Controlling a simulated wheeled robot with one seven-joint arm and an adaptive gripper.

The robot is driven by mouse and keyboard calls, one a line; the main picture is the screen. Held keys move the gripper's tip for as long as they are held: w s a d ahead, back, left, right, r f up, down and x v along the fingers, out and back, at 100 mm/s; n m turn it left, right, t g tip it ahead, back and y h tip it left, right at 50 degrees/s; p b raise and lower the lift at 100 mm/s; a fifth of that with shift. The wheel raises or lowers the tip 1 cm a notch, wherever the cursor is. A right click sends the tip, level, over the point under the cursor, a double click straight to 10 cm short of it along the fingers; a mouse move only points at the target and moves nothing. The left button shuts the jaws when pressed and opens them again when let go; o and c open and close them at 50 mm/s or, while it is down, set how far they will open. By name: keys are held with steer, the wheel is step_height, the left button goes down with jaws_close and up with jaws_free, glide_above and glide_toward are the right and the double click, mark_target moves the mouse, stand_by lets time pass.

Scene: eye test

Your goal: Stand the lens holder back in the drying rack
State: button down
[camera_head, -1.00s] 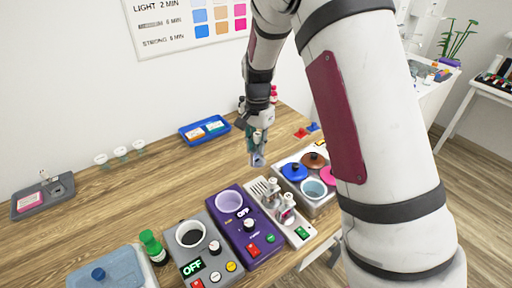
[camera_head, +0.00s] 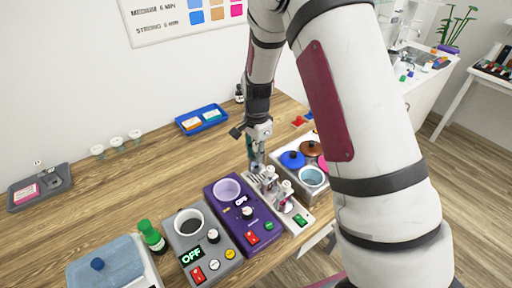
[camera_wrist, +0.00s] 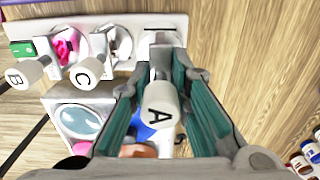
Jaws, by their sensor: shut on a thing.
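My gripper (camera_wrist: 160,78) has its teal fingers shut on a lens holder (camera_wrist: 158,106) with a white cap marked A. In the head view my gripper (camera_head: 257,160) is over the far end of the white drying rack (camera_head: 308,226). In the wrist view the rack (camera_wrist: 135,27) runs along the top, and the held holder's lower end overlaps an empty-looking slot there. Whether it is inside the slot or just above it I cannot tell. Holder B (camera_wrist: 27,72) and holder C (camera_wrist: 88,71) stand in the rack beside it.
A purple unit (camera_head: 225,208) with a cup stands left of the rack, then a grey unit (camera_head: 183,250). On the right a tray holds a clear cup (camera_head: 312,176) and coloured lids, including a blue lid (camera_head: 292,159). The table behind is mostly clear.

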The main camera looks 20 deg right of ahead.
mark_target(257, 167)
steer(key=shift+f+b, duration=0.4)
steer(key=shift+f, duration=1.65)
steer(key=shift+f, duration=0.3)
steer(key=c, duration=1.1)
jaws_free()
steer(key=shift+r+p, duration=0.6)
steer(key=shift+r, duration=2.4)
